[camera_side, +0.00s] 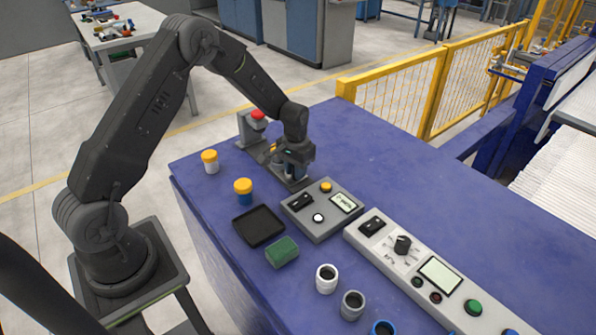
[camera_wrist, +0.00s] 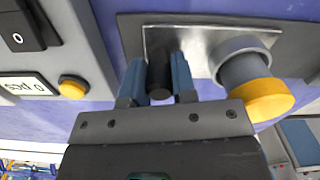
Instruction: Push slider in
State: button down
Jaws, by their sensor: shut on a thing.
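My gripper (camera_side: 293,168) is low over the blue table, at a dark fixture (camera_side: 262,155) beside the grey control box. In the wrist view its two blue fingers (camera_wrist: 158,75) are shut on a black round peg, which I take to be the slider (camera_wrist: 160,82). The slider stands in front of a shiny metal plate (camera_wrist: 205,45). A grey cylinder with a yellow cap (camera_wrist: 262,98) stands close to the right finger. In the side view the gripper hides the slider. How far in the slider sits cannot be told.
The grey control box (camera_side: 322,220) with a yellow button lies right beside the gripper. A red button unit (camera_side: 253,125) stands behind it. The table's right rear is clear.

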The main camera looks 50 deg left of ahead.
jog(key=a, duration=0.6)
jog(key=shift+a, duration=0.35)
jog(key=c, duration=0.9)
grip_release()
notch_tip(320, 180, up, 14)
jog(key=shift+f, duration=0.1)
